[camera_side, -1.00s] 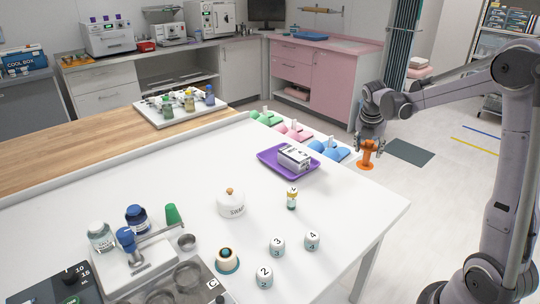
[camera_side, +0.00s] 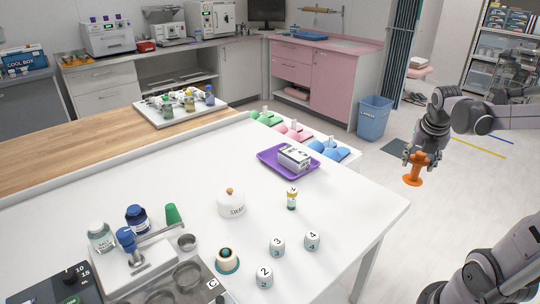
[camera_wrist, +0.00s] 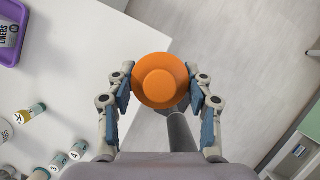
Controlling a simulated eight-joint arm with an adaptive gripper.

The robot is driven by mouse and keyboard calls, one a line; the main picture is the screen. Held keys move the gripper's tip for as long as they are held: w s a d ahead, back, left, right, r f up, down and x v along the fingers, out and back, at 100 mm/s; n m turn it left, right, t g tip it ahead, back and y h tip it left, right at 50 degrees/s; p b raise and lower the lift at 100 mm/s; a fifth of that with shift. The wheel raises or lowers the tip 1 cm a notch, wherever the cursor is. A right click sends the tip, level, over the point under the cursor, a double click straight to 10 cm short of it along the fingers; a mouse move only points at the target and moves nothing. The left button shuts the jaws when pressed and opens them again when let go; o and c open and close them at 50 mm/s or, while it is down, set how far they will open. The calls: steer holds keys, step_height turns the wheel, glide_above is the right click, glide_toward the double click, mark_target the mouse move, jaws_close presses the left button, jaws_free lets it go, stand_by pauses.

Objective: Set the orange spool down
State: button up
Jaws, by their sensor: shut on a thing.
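The orange spool (camera_side: 414,171) is held upright between the fingers of my gripper (camera_side: 421,158), in the air to the right of the white table (camera_side: 350,228) in the side view. In the wrist view the spool (camera_wrist: 160,82) shows its round orange flange, with the fingers of my gripper (camera_wrist: 163,92) closed on both its sides. Floor shows around the spool there, and the white table's edge (camera_wrist: 100,70) passes to its left. The spool's far end is hidden in the wrist view.
A purple tray (camera_side: 264,158) with a white box is near the table's right side. Numbered white jars (camera_side: 312,240) and a yellow-capped vial (camera_side: 292,198) stand nearer. A blue bin (camera_side: 374,119) stands on the floor behind. The table's right front corner is bare.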

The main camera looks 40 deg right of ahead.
steer(key=shift+s+a+f, duration=0.15)
steer(key=shift+s+a, duration=0.15)
steer(key=shift+s, duration=0.25)
steer(key=shift+s+a+f, duration=0.1)
steer(key=shift+s+a, duration=0.15)
steer(key=shift+s, duration=0.3)
steer(key=shift+w+a+f, duration=0.85)
steer(key=shift+w+f, duration=0.85)
steer(key=shift+f, duration=0.15)
steer(key=shift+w+a+f, duration=0.85)
steer(key=shift+w+f, duration=0.9)
steer(key=shift+f, duration=0.05)
steer(key=shift+w+a+f, duration=0.85)
steer(key=shift+w+f, duration=0.85)
steer(key=shift+f, duration=0.15)
steer(key=shift+f, duration=0.1)
steer(key=o, duration=1.1)
